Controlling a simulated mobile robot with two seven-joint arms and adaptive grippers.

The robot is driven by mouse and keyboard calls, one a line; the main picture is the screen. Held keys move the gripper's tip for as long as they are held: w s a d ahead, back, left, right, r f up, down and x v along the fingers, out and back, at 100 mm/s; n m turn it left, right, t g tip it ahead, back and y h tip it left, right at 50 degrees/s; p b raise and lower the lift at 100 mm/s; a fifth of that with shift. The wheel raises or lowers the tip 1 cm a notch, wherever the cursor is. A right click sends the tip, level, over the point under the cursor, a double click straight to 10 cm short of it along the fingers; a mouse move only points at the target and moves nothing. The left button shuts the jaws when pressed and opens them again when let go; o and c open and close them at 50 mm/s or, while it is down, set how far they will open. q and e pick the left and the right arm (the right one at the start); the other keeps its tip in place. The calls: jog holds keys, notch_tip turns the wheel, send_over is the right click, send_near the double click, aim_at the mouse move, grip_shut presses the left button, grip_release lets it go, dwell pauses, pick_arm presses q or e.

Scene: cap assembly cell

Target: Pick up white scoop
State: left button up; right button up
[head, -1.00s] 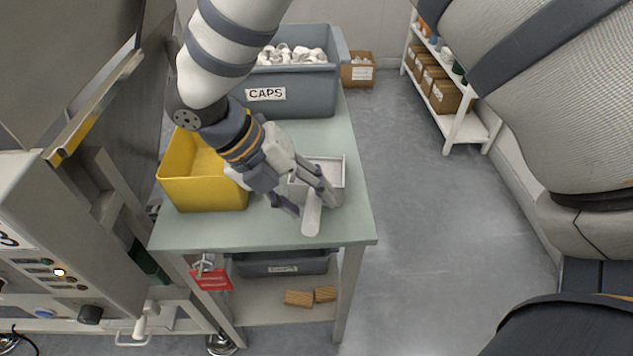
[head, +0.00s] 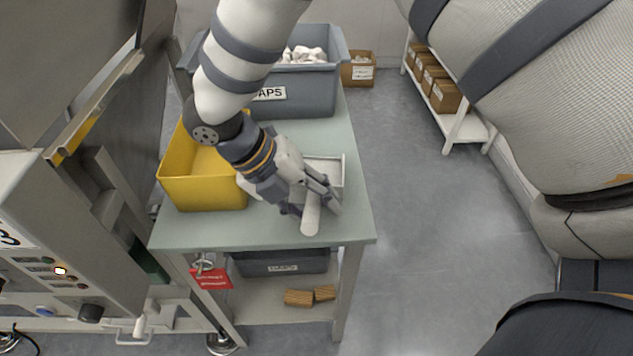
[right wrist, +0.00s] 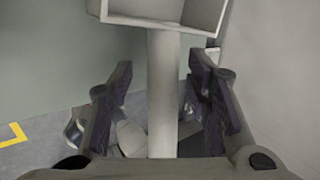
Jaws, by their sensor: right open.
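The white scoop lies on the green-grey table (head: 255,232), its square pan (head: 337,163) towards the back and its round handle (head: 310,222) pointing to the front edge. My right gripper (head: 314,207) is open, with one finger on each side of the handle. In the right wrist view the scoop handle (right wrist: 162,95) runs between the open fingers of the right gripper (right wrist: 163,100), with a gap on both sides. The gripper hides part of the scoop in the head view. My left gripper is not in view.
A yellow bin (head: 205,192) stands left of the scoop. A grey bin labelled CAPS (head: 310,98), holding white caps, stands behind. A red tag (head: 211,277) hangs at the table front. A machine with a control panel (head: 50,260) is at the left.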

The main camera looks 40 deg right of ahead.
jog(key=shift+c, duration=0.4)
grip_shut()
